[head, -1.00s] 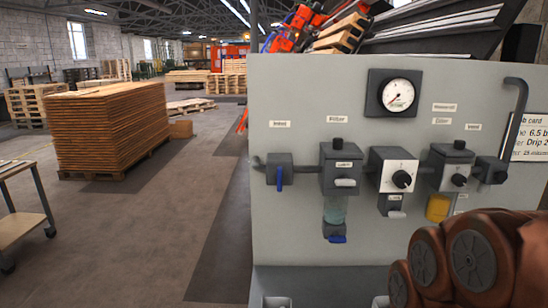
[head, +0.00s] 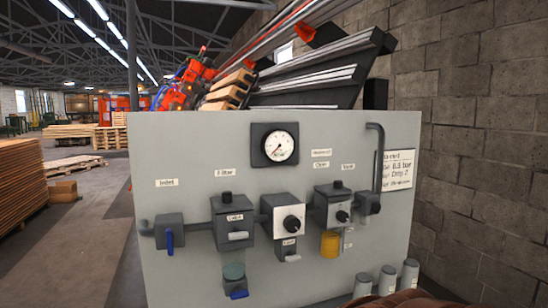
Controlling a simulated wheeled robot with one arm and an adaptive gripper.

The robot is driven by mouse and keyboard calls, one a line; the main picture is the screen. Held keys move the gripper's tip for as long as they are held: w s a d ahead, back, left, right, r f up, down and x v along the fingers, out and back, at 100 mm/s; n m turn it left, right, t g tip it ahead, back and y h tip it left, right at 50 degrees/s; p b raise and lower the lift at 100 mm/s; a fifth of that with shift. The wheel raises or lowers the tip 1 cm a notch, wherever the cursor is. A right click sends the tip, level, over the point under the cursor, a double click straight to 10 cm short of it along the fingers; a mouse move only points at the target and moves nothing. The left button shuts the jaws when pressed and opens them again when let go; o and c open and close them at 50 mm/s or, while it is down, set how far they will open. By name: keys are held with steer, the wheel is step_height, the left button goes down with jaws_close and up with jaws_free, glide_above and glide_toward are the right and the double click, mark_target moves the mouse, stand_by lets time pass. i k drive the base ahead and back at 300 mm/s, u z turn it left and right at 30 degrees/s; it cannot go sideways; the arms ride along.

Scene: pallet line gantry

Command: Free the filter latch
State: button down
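The filter unit (head: 227,203) is a dark grey block on the upright panel, under a "Filter" label. A small tag on its front seems to read "Latch". A pale lever (head: 238,235), probably the latch, lies roughly level at the block's lower front. Below hangs a greenish translucent bowl (head: 234,271) with a blue piece (head: 238,294) at its foot. My gripper is not in view. Only a reddish-brown part of my arm shows at the bottom edge, apart from the filter unit in the picture.
Several grey cylinders stand at lower right. A block wall (head: 465,150) is at right.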

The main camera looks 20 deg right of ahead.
mark_target(235, 234)
steer(key=u, duration=0.6)
steer(key=i, duration=0.3)
steer(key=z, duration=1.8)
steer(key=k, duration=1.2)
steer(key=u, duration=1.3)
steer(key=i, duration=0.5)
steer(key=u, duration=0.05)
